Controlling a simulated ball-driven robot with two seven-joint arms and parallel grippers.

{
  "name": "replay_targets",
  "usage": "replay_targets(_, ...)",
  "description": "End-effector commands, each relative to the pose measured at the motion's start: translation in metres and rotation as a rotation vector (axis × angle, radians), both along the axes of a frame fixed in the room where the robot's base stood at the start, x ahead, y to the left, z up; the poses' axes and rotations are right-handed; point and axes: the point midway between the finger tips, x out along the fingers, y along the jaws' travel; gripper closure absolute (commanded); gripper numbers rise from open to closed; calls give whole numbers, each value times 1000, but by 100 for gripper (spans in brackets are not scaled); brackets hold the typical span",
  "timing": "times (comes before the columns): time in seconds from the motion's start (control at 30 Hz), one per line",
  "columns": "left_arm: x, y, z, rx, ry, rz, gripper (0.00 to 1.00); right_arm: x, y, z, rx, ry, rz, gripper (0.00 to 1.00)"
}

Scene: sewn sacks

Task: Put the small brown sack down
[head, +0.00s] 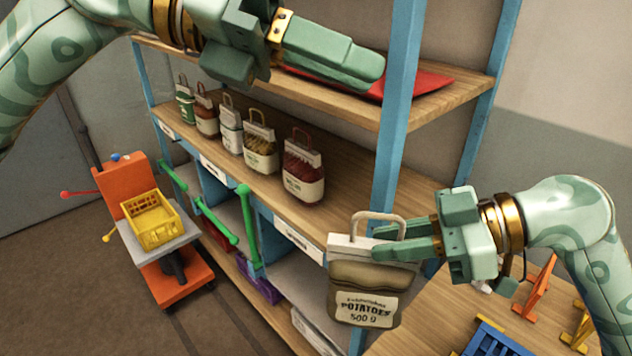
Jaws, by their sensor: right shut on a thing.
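The small brown sack (352,280) has a white top band, a tan loop handle and a label reading "POTATOES 500 g". My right gripper (388,243) is shut on its top band from the right. The sack hangs upright in the air in front of the blue shelf post, with its handle standing up. My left gripper (368,70) is high up, in front of the upper shelf and away from the sack. Its fingers overlap in this view, so their opening is unclear.
Several small sacks, among them a dark red one (303,170), stand in a row on the middle shelf (345,205). A blue post (400,110) rises beside them. An orange cart (170,285) carries a yellow crate (152,222). A wooden table (425,320) holds a blue crate (492,340).

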Motion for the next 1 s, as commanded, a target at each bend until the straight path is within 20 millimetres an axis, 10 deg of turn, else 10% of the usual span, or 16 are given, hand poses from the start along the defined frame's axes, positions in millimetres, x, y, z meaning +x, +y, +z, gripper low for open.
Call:
replay_targets(0.1,-35,-3,-41,309,-421,-55,82,0,0,1,1,-3,0,100)
replay_targets(0.4,-28,17,-96,726,-1059,-147,82,0,0,1,2,-2,-1,100)
replay_targets(1.0,17,-22,-172,762,-1115,-157,82,0,0,1,1,-3,0,100)
